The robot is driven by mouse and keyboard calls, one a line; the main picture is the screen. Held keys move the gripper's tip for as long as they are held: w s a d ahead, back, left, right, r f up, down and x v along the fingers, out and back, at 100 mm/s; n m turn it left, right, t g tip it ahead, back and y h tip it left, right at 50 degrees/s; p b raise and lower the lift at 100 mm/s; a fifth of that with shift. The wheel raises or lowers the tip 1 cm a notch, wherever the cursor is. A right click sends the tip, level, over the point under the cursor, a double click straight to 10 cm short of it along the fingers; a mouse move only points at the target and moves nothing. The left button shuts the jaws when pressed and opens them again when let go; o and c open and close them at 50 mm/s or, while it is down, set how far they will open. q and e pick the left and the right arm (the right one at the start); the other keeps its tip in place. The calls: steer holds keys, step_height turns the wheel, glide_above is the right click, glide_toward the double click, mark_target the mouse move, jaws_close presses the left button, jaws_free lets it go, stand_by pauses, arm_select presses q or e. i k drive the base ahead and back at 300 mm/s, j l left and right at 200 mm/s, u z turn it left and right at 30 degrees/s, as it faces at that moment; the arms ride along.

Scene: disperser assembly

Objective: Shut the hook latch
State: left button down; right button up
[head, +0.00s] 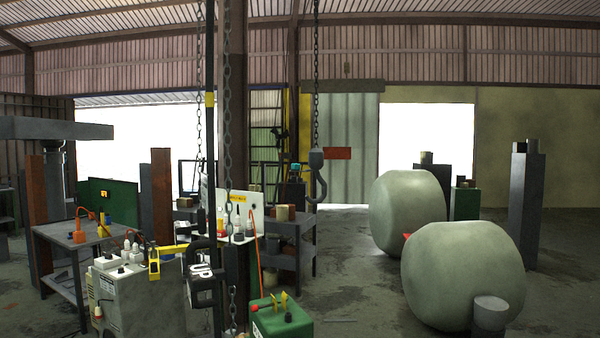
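A dark hook (320,187) hangs from a chain (316,75) near the middle of the head view, in front of the pale green sliding door. Its grey block (316,159) sits just above it. The hook's opening faces left, and its latch is too small to make out as open or shut. A dark, bulky fitting (204,278) with light marks stands nearer, beside a black post; I cannot tell what it is. I see no arm coming in from either side, and neither gripper can be made out.
A nearer chain (228,130) hangs left of centre. White equipment (125,300) and a green box (282,322) stand in front. A metal table (65,236) is at left. Two large pale tanks (408,212) (462,275) fill the right. Floor between the green box and tanks is open.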

mark_target(295, 166)
steer(key=i+z, duration=0.3)
steer(key=i, duration=0.25)
steer(key=i+z, duration=0.25)
steer(key=i, duration=0.25)
steer(key=i+j+z, duration=0.3)
steer(key=i, duration=0.2)
steer(key=i+l, duration=0.05)
